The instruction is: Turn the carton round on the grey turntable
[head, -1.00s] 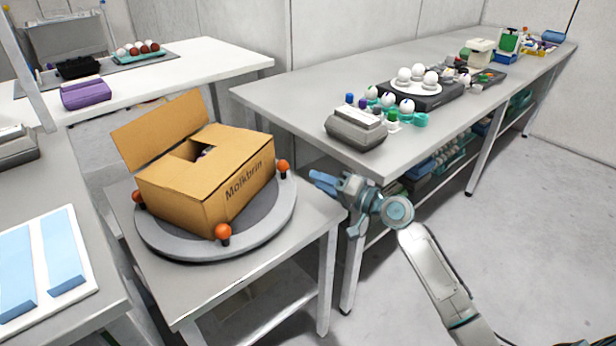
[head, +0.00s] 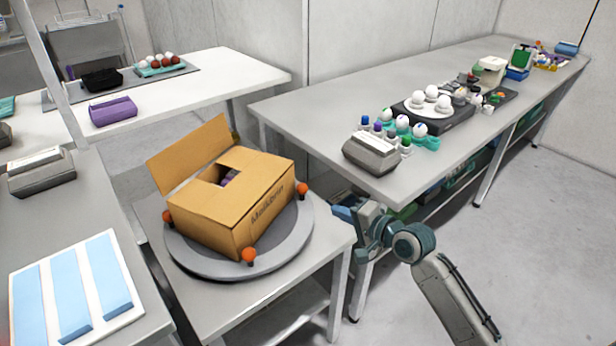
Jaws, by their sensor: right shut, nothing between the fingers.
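The open brown cardboard carton (head: 215,225) sits on the round grey turntable (head: 297,240). One flap stands up at its back left. Dark printed lettering is on its right-facing side, and something purplish shows inside through the opening. Orange knobs stand on the turntable rim: one at the left (head: 168,216), one at the front (head: 249,255) and one at the right (head: 302,188). My right gripper (head: 345,216) is shut and empty, just right of the turntable by the small table's right edge, apart from the right knob in the picture. My left gripper is out of view.
The turntable stands on a small grey table (head: 290,305). A long bench (head: 310,110) at the right holds a grey device (head: 370,153), bottles and white eggs. A left table carries a blue-striped white board (head: 132,318). A white table behind holds a purple carton (head: 113,111).

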